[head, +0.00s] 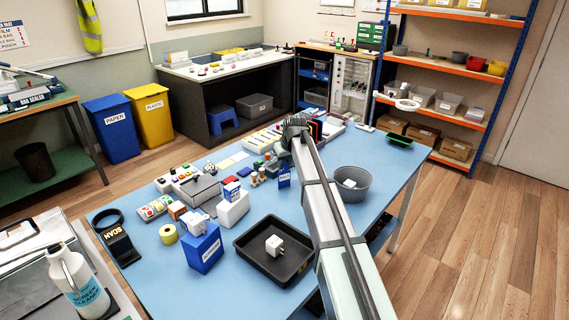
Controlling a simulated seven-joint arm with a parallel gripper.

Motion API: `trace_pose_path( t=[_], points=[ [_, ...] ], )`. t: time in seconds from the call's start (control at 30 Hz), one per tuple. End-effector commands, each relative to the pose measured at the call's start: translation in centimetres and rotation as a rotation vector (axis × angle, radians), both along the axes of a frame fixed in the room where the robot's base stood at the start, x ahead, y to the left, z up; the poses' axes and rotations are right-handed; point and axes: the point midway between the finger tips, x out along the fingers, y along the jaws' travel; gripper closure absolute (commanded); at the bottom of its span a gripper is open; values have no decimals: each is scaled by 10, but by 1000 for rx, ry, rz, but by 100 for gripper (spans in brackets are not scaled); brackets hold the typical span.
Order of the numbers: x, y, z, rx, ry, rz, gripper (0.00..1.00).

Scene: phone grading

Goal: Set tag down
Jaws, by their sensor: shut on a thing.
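My arm reaches from the bottom right over the blue table (155,285) to its far part. My gripper (296,128) shows only as a dark shape at the arm's far end, above the back of the table. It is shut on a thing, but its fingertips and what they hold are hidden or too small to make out. I cannot pick out the tag for sure. Pale yellow and white flat sheets (232,160) lie on the table left of the arm.
A black tray (257,277) holds a white plug-like block (274,245). A grey bowl (352,184) stands right of my arm. Small boxes, a blue carton (203,249) and a yellow tape roll (168,234) crowd the left. The table's right strip has free room.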

Motion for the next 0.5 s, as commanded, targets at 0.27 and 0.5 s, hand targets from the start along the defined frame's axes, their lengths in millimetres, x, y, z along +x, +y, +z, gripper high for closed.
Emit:
trace_pose_path(
  t=[0.27,0.5],
  points=[
    [0,0,-3,0,0,0,78],
    [0,0,-2,0,0,0,55]
  ],
)
